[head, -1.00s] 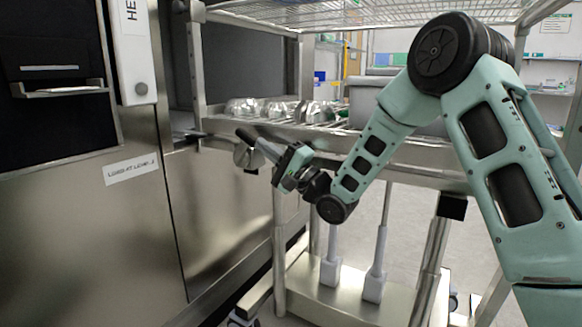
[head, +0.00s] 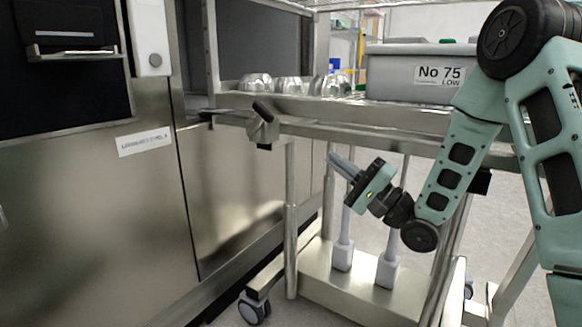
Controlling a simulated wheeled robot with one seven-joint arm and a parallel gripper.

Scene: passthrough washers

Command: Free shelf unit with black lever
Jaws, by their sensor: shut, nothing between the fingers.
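The shelf unit (head: 370,137) is a steel wheeled rack that stands against the washer (head: 150,210). The black lever (head: 262,111) sits on a metal bracket at the rack's front left corner, next to the washer's opening. My gripper (head: 334,158) is shut and empty. It is to the right of the lever and lower, clear of it, in front of the rack below its shelf. Whether the rack's latch is engaged cannot be told.
A caster (head: 254,308) shows below the rack. Open floor (head: 300,312) lies in front of it.

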